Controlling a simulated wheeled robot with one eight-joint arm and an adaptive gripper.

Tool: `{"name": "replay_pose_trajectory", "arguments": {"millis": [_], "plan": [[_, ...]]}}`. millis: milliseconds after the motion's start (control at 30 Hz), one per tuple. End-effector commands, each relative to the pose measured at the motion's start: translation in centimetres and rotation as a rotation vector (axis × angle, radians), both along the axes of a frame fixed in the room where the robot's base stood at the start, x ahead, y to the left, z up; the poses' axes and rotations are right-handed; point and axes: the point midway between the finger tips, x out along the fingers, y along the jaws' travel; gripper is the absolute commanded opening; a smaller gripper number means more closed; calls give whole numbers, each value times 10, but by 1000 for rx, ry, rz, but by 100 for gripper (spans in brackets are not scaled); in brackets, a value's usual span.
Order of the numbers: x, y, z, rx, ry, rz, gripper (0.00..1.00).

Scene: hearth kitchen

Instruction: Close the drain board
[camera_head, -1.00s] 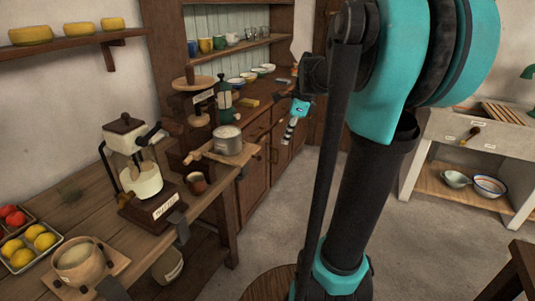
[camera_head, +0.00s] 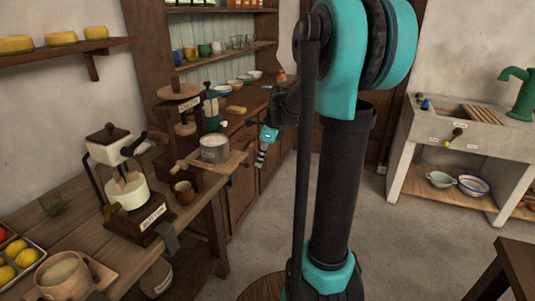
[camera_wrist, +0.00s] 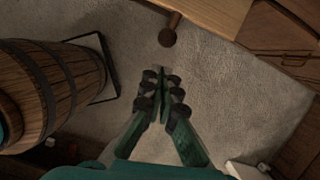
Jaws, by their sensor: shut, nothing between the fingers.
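A slatted wooden drain board (camera_head: 482,114) lies on the pale stone sink (camera_head: 425,122) at the right of the head view. A dark-tipped brass-coloured handle (camera_head: 454,135) sticks out from the sink's front. My gripper (camera_head: 260,164) hangs pointing down beside the dresser, well left of the sink, with my arm column between them in the picture. In the wrist view my gripper (camera_wrist: 158,72) is shut and empty, its fingertips together over the floor. The drain board cannot be made out in the wrist view.
A barrel (camera_wrist: 45,90) is at left there. A pot (camera_head: 214,148) stands near the counter's end. Open floor (camera_head: 385,215) lies before the sink.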

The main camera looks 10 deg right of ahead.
Motion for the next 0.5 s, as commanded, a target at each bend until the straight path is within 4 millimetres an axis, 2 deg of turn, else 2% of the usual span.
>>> {"name": "replay_pose_trajectory", "arguments": {"millis": [200,500], "plan": [[8,16,-3,0,1,1,0],[8,18,-4,0,0,0,0]]}}
